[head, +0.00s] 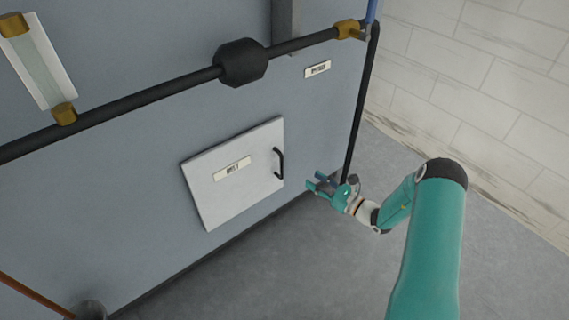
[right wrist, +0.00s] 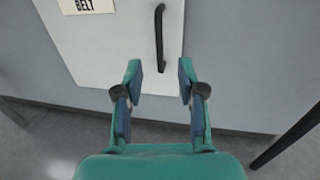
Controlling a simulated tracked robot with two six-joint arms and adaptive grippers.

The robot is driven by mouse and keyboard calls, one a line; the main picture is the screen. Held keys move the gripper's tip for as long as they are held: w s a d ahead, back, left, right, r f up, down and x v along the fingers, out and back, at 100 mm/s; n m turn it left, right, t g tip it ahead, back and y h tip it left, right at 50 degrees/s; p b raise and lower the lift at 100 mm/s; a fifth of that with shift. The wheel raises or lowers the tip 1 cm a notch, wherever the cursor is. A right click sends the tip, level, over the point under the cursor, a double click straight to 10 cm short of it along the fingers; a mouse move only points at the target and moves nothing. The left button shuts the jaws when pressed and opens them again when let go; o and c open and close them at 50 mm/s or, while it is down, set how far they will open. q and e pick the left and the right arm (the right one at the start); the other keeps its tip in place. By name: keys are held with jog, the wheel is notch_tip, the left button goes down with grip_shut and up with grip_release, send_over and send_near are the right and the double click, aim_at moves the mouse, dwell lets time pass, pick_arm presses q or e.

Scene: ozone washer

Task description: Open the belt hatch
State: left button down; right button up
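The belt hatch (head: 225,190) is a pale square panel on the blue-grey machine wall, and it looks closed. Its black bar handle (head: 280,163) is near its right edge. In the right wrist view the hatch (right wrist: 115,55) has a label reading "BELT" (right wrist: 85,5), and the handle (right wrist: 159,38) stands ahead, roughly between the finger directions. My right gripper (head: 314,184) is open and empty, to the right of the handle and apart from it. The right wrist view shows its fingers (right wrist: 160,78) spread, with nothing between them. My left gripper is not in view.
A black pipe (head: 150,95) with a thick fitting (head: 241,62) crosses the wall above the hatch. A dark vertical pipe (head: 360,105) runs down behind my right gripper. A tiled wall (head: 470,80) stands at the right. The grey floor (head: 290,260) below the hatch is clear.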

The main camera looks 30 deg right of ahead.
jog(key=b, duration=0.3)
send_over(282, 176)
jog(key=shift+w+d, duration=0.15)
jog(key=shift+w, duration=0.2)
jog(key=shift+c, duration=0.2)
grip_shut()
